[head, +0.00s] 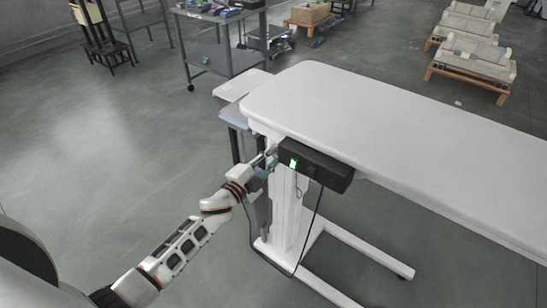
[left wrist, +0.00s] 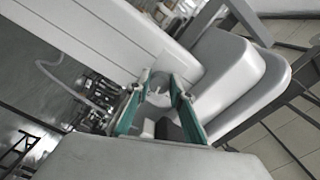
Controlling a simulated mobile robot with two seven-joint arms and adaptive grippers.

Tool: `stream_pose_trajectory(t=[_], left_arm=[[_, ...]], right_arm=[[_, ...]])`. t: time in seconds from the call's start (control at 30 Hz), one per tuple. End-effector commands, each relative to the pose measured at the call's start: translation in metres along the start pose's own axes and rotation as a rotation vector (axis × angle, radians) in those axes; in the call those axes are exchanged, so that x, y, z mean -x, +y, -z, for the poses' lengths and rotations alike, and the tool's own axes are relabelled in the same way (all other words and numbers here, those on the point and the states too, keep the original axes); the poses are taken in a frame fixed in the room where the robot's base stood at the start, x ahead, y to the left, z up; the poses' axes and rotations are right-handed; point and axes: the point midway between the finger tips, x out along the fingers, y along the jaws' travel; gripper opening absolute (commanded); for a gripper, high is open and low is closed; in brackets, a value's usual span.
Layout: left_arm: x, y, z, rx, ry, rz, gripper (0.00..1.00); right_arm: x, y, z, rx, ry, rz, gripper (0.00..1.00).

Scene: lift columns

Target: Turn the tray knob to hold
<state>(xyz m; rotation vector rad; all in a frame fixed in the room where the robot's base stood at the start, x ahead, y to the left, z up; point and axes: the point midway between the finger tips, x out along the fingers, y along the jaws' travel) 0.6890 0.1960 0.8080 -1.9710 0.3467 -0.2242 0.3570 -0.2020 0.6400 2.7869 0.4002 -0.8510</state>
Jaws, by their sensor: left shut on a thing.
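My left gripper (head: 267,163) reaches in from the left, at the end of the white table near its column and black control box. In the left wrist view its teal-edged fingers (left wrist: 160,105) are closed around a small pale part (left wrist: 158,92), which seems to be the tray knob. The knob's markings and setting cannot be read, and in the head view the gripper covers it. A pale tray-like panel (head: 240,86) juts out at the table's left end. My right gripper is not in view.
The black control box (head: 325,166) with a lit green display sits under the edge of the white table (head: 375,110). A black cable hangs below it beside the white lift column (head: 284,210). A grey cart (head: 222,45) stands behind. The floor at left is clear.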

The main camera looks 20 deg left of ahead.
Motion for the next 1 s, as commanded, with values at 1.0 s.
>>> stream_pose_trajectory(t=[1.0], left_arm=[[0.0002, 0.0003, -0.0003, -0.068, -0.001, -0.001, 0.38]], right_arm=[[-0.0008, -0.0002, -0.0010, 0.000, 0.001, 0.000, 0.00]])
